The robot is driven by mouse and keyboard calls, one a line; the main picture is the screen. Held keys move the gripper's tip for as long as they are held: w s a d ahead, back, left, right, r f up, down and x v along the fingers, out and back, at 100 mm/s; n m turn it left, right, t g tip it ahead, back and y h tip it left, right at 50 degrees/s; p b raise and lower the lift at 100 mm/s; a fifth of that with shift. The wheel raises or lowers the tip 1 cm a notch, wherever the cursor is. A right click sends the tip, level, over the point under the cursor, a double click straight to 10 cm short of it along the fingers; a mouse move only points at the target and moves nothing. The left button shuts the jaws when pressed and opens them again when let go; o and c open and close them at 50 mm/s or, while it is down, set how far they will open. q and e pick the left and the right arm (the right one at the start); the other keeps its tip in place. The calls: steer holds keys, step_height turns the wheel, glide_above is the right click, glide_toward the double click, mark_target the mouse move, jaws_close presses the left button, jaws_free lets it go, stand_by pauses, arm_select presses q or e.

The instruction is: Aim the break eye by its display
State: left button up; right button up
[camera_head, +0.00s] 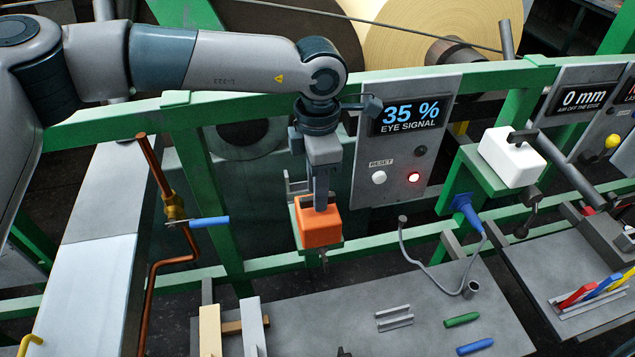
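The break eye seems to be the orange box (318,222) on a small green bracket at the green frame, left of the display panel. The display (410,114) reads "35 % EYE SIGNAL". Below it are a white RESET button (379,177), a dark knob (420,151) and a lit red lamp (413,177). My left gripper (321,205) points down from above, its fingers at the top of the orange box. The fingers overlap in this view, so whether they are closed on anything is hidden. My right gripper is out of view.
A copper pipe (157,255) with a blue-handled valve (209,222) stands left of the box. A white box (512,157) sits on a green shelf to the right. A second display (583,98) reads "0 mm". The grey bench (400,285) below holds pens and a metal holder.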

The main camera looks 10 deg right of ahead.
arm_select(q)
steer(key=shift+f, duration=0.4)
jaws_close()
steer(key=shift+f+b, duration=0.2)
steer(key=shift+b, duration=0.3)
steer(key=m+b, duration=0.1)
steer(key=b, duration=0.3)
steer(key=shift+f, duration=0.1)
steer(key=shift+m+b, duration=0.4)
steer(key=shift+b, duration=0.15)
steer(key=shift+r, duration=0.3)
